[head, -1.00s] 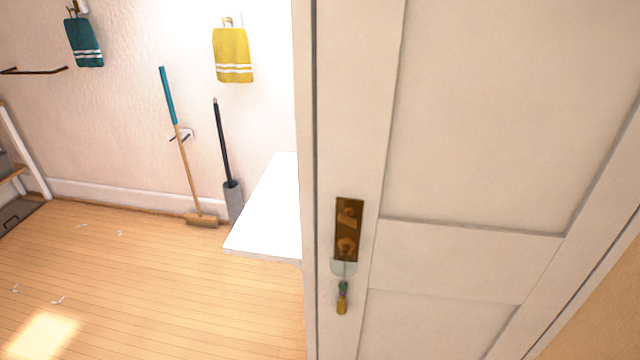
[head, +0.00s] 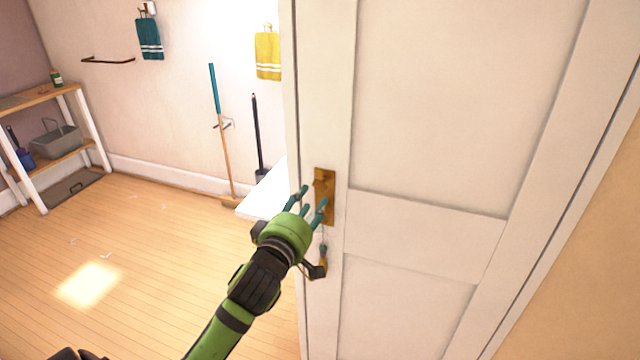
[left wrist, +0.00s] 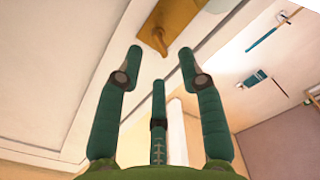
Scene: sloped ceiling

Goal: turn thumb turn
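A white panelled door (head: 430,110) stands at the right in the head view. A brass lock plate (head: 325,176) is on its left stile, and it also shows at the top of the left wrist view (left wrist: 185,12). A small brass thumb turn (left wrist: 158,41) sticks out from the plate in the left wrist view; in the head view my fingers partly cover the plate. My left gripper (head: 311,197) is open, its three green fingers pointing at the plate. In the left wrist view its fingertips (left wrist: 160,55) are spread just short of the thumb turn, with nothing between them. My right gripper is not in view.
A white surface (head: 262,196) shows behind the door edge. A broom (head: 221,140) leans on the far wall, and a shelf (head: 45,100) stands at left. The wooden floor is mostly clear.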

